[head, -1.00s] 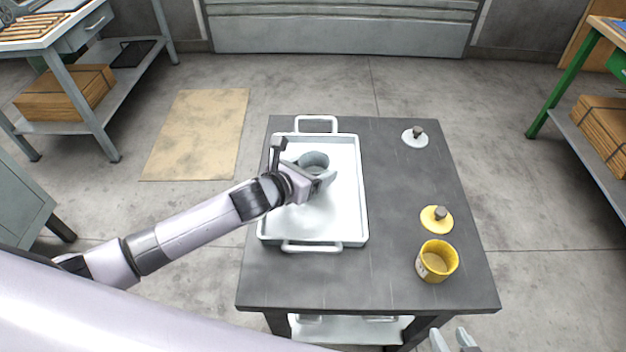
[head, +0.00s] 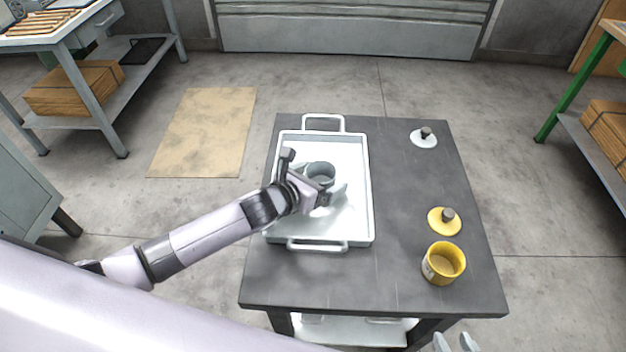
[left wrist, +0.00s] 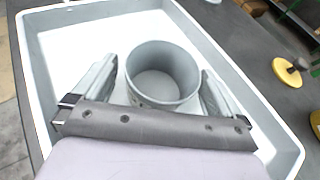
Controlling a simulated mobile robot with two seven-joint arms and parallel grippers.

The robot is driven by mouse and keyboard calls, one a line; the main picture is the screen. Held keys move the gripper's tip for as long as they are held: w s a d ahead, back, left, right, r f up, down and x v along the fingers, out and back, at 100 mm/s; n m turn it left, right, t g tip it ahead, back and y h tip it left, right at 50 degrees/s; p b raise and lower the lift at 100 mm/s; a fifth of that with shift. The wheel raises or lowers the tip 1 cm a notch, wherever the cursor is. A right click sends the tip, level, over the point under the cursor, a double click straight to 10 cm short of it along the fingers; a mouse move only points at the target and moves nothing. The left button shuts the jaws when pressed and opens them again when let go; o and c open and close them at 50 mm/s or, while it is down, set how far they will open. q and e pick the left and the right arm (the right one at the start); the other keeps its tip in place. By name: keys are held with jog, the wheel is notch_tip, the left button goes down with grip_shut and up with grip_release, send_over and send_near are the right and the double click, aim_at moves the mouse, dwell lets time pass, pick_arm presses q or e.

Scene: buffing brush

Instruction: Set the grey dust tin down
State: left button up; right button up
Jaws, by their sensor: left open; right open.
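The grey dust tin (head: 321,172) is an open, empty-looking round cup. It stands upright on the floor of the white tray (head: 368,190), near its middle. In the left wrist view the tin (left wrist: 162,75) sits between the fingers of my left gripper (left wrist: 157,95), with a gap on the right and a small gap or light contact on the left. My left gripper (head: 322,184) is open around the tin's near side in the head view. My right gripper (head: 455,343) is open and empty at the bottom edge, only its fingertips showing.
On the dark table (head: 400,210), right of the tray, are a yellow tin (head: 443,263), a yellow lid with a dark knob (head: 444,222) and a pale lid with a dark knob (head: 424,138). The table between tray and lids is clear.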

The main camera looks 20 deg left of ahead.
pick_arm(q)
jog(key=p+v, duration=0.1)
jog(key=v, duration=1.1)
jog(key=shift+a+r, duration=0.1)
pick_arm(e)
jog(key=shift+r, duration=0.65)
